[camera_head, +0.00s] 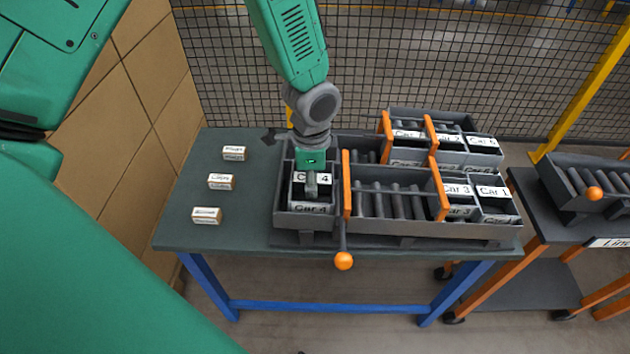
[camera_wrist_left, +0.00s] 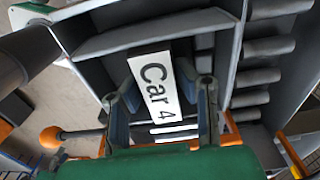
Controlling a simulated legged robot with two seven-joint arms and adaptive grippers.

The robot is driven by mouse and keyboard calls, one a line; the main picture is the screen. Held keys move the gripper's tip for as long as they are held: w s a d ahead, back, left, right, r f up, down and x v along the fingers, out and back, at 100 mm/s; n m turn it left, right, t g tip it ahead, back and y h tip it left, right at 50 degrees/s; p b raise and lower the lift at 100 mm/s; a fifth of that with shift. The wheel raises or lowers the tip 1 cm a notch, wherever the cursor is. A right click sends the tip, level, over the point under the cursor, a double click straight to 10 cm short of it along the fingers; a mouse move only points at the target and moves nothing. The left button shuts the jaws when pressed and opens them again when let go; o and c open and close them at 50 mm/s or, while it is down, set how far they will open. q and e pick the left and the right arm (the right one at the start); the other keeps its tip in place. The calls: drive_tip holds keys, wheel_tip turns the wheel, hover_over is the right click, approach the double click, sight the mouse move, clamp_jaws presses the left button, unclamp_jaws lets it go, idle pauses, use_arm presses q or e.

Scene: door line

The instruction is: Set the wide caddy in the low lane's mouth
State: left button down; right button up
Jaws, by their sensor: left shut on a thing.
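My left gripper (camera_head: 311,186) reaches down from above and is shut on the dark caddy marked Car 4 (camera_head: 296,190). The caddy is in the left end bay of the front lane (camera_head: 390,231), left of an orange gate (camera_head: 347,185). In the left wrist view the Car 4 label (camera_wrist_left: 157,86) shows between the two fingers (camera_wrist_left: 163,100). Grey walls surround it. Whether the caddy's base touches the bay floor is hidden. My right gripper is not in view.
Rollers (camera_head: 390,200) right of the gate are empty up to a second orange gate (camera_head: 440,189). Beyond it stand caddies Car 3 (camera_head: 458,190) and Car 1 (camera_head: 493,192). A back lane holds more caddies. An orange-knobbed lever (camera_head: 343,261) sticks out in front. Small labelled blocks (camera_head: 221,181) lie left.

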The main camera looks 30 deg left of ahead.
use_arm(q)
drive_tip(key=shift+a, duration=0.25)
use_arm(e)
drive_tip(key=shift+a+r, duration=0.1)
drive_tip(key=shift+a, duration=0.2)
use_arm(q)
drive_tip(key=shift+d, duration=0.1)
drive_tip(key=shift+d, duration=0.35)
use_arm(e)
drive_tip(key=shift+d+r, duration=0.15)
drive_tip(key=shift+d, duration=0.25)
use_arm(q)
drive_tip(key=shift+a+f, duration=0.1)
drive_tip(key=shift+a, duration=0.15)
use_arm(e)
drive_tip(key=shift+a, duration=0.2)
